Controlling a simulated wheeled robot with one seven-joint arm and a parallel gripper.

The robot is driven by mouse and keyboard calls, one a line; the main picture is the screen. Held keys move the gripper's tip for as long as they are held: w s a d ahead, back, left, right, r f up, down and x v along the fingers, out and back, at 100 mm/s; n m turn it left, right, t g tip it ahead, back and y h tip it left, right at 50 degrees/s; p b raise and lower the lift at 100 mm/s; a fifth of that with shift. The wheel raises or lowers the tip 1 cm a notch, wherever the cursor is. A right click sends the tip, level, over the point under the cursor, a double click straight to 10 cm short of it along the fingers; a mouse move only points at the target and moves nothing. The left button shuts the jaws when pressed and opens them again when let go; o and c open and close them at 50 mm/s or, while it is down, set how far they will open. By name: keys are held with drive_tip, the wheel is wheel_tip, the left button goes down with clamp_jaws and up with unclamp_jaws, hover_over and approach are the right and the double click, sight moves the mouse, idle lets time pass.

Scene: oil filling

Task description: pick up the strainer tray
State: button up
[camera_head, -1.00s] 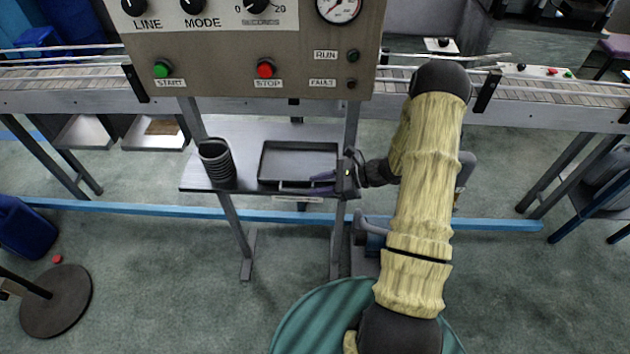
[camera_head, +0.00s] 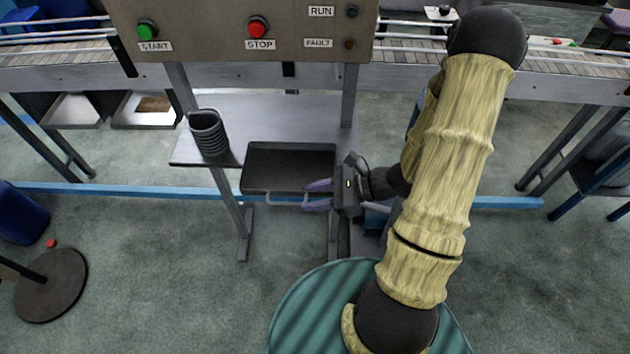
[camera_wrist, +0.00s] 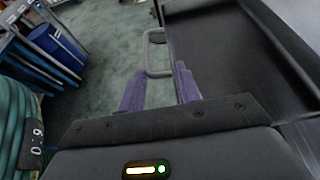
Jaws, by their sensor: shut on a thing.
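The strainer tray (camera_head: 290,168) is dark and rectangular, with a light grey loop handle (camera_head: 262,200) at its front. It shows at the right of the wrist view (camera_wrist: 215,50); its handle shows there too (camera_wrist: 147,55). My gripper (camera_head: 306,196) is at the tray's front right, its purple fingers shut on the handle. In the wrist view the fingers (camera_wrist: 160,85) point at the handle, with the tray beside them. The tray looks roughly level and juts past the shelf's front edge, seemingly raised off it.
A grey shelf (camera_head: 260,120) lies under the control panel (camera_head: 230,30). A dark ribbed cup-like stack (camera_head: 208,133) stands on it, left of the tray. The conveyor (camera_head: 60,75) runs behind. A blue floor rail (camera_head: 130,190) crosses below the shelf. Open floor lies in front.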

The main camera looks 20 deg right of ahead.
drive_tip(key=p, duration=0.1)
drive_tip(key=s+p, duration=0.1)
drive_tip(key=shift+s+a+r+p, duration=0.2)
drive_tip(key=shift+s+r+p, duration=0.1)
drive_tip(key=shift+p, duration=0.05)
drive_tip(key=s+p, duration=0.1)
drive_tip(key=p, duration=0.1)
drive_tip(key=s+p, duration=0.1)
drive_tip(key=p, duration=0.2)
drive_tip(key=shift+a+f, duration=0.2)
drive_tip(key=shift+a, duration=0.15)
drive_tip(key=shift+w+f, duration=0.1)
drive_tip(key=shift+w, duration=0.05)
